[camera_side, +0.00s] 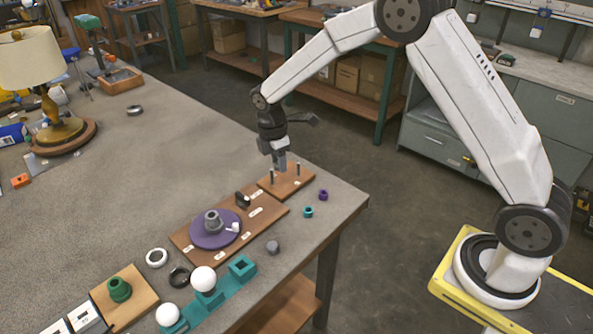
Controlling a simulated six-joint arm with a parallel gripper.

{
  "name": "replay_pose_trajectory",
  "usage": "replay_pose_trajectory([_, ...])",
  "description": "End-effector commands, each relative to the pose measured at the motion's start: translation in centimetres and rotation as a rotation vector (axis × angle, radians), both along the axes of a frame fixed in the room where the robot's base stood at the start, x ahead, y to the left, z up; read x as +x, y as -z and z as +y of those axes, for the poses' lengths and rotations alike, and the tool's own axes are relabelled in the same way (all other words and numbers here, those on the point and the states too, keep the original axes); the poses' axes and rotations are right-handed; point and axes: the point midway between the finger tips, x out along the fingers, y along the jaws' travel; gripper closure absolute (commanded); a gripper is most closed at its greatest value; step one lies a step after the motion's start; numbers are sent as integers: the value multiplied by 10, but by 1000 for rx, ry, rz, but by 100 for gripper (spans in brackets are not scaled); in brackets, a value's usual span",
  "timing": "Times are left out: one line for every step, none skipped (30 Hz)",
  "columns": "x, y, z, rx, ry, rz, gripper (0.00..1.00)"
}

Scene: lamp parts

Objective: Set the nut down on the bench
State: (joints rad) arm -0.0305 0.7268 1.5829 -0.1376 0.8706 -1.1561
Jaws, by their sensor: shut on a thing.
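My gripper (281,162) is shut above the small wooden board with two dark upright pegs (286,182), at the bench's right end. The nut in its jaws is too small and too hidden by the fingers to make out. The bench (160,130) has a grey speckled top. A small purple nut-like ring (323,195) and a teal one (308,211) lie on the bench to the right of the peg board, apart from the gripper.
A wooden board (260,221) bears a purple disc (210,240) with a grey fitting. White bulbs on a teal holder (237,288), rings and a grey knob (272,247) lie in front. A lamp (65,125) stands far left. The bench's middle is clear.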

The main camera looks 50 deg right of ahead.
Motion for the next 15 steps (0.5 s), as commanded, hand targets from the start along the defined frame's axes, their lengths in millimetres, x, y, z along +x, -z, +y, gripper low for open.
replay_pose_trajectory([-10, -1, 4, 0, 21, 1, 100])
replay_pose_trajectory([-15, -2, 6, 0, 37, 1, 100])
replay_pose_trajectory([-23, -2, 9, 1, 58, 0, 100])
replay_pose_trajectory([-28, -2, 10, 1, 74, 1, 100])
replay_pose_trajectory([-34, -2, 12, 2, 90, 2, 100])
replay_pose_trajectory([-42, -2, 14, 2, 111, 0, 100])
replay_pose_trajectory([-48, -2, 16, 1, 127, 1, 100])
replay_pose_trajectory([-54, -2, 17, 2, 142, 2, 100])
replay_pose_trajectory([-62, -2, 20, 2, 162, 3, 100])
replay_pose_trajectory([-68, -2, 21, 2, 178, 1, 100])
replay_pose_trajectory([-74, -2, 23, 2, 194, 1, 100])
replay_pose_trajectory([-82, -2, 24, 1, 216, 2, 100])
replay_pose_trajectory([-89, -2, 25, 1, 232, 2, 100])
replay_pose_trajectory([-95, -2, 27, 1, 248, 3, 100])
replay_pose_trajectory([-104, -2, 28, 0, 268, 4, 100])
